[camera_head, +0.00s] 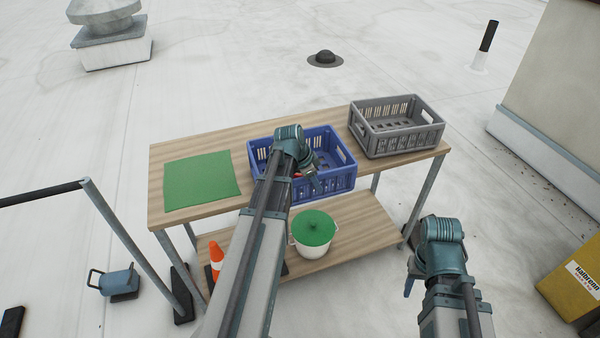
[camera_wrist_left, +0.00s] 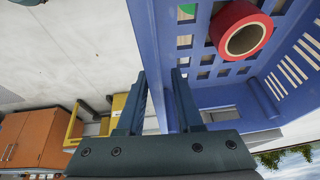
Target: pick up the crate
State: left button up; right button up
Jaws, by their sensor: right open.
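A blue crate (camera_head: 335,183) stands on the wooden tabletop, in the middle of the table. It holds a red roll with a pale core, clear in the left wrist view (camera_wrist_left: 240,30). A grey crate (camera_head: 400,142) stands to its right and looks empty. My left gripper (camera_wrist_left: 160,72) is at the blue crate, its open fingers on either side of the crate's wall (camera_wrist_left: 160,40), with a gap on the outer side. In the head view my left arm hides part of the near side of the crate. My right gripper (camera_head: 409,287) is open and empty, low in front of the table's right end.
A green mat (camera_head: 200,180) lies on the left of the tabletop (camera_head: 238,140). On the lower shelf (camera_head: 350,228) stand a white pot with green lid (camera_head: 313,230) and an orange cone (camera_head: 217,255). A yellow box (camera_head: 575,280) stands at the right.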

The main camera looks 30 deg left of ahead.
pick_arm(q)
grip_shut()
dwell(1.2)
